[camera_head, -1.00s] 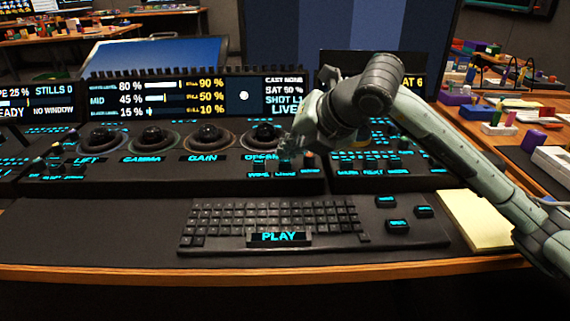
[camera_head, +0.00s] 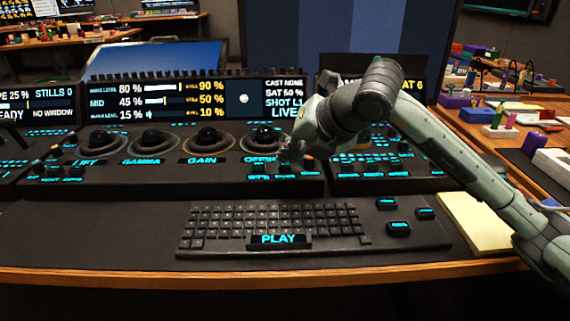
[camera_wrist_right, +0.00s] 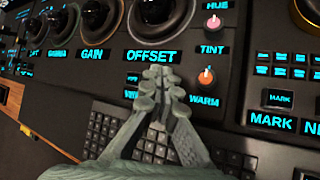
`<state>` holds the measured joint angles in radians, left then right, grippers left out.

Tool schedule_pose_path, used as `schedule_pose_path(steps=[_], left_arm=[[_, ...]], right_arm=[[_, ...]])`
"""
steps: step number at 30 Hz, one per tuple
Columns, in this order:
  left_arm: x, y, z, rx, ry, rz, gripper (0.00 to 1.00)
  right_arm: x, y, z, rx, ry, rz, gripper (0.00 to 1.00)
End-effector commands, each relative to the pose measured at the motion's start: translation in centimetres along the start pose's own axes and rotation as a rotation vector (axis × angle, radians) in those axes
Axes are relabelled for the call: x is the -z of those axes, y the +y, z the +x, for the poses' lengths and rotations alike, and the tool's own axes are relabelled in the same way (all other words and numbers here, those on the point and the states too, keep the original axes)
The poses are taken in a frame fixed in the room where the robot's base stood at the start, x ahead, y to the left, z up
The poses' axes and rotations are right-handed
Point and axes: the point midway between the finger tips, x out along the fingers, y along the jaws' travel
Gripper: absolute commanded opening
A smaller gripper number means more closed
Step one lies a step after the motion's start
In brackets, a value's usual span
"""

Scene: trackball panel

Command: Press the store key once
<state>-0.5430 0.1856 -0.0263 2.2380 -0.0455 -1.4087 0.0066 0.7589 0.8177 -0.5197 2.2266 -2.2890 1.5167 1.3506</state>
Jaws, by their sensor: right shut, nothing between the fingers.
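The trackball panel (camera_head: 215,172) has a row of dark balls in rings above cyan labels. My right gripper (camera_head: 287,153) points down at the small keys below the offset ball (camera_head: 266,136), its fingers together and empty. In the right wrist view the closed fingertips (camera_wrist_right: 159,77) lie just below the OFFSET label (camera_wrist_right: 153,56). Small cyan-lettered keys (camera_wrist_right: 132,86) show left of the fingertips, and the fingers hide part of this group. I cannot read which is the store key, nor tell whether the fingertips touch a key. My left gripper is out of view.
Tint and warm knobs (camera_wrist_right: 207,77) stand right of the fingertips. A keyboard (camera_head: 275,222) with a PLAY key lies in front of the panel. Display screens (camera_head: 195,98) rise behind. A yellow pad (camera_head: 475,222) lies at the right. The desk left of the keyboard is clear.

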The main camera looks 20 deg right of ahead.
Motion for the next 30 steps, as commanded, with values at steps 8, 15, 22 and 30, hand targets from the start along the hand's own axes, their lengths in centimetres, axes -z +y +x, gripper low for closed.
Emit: schedule_pose_path(steps=[8, 15, 22, 30], left_arm=[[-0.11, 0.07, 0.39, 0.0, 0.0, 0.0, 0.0], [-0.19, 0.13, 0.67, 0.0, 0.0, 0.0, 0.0], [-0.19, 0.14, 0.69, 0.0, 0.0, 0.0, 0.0], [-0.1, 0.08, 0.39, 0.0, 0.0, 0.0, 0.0]], right_arm=[[0.23, -0.2, 0.28, 0.001, 0.002, 0.0, 0.0], [0.42, -0.34, 0.48, 0.001, 0.003, 0.0, 0.0], [0.48, -0.34, 0.51, 0.001, 0.004, 0.0, 0.0], [0.23, -0.06, 0.19, 0.0, 0.005, 0.0, 0.0]])
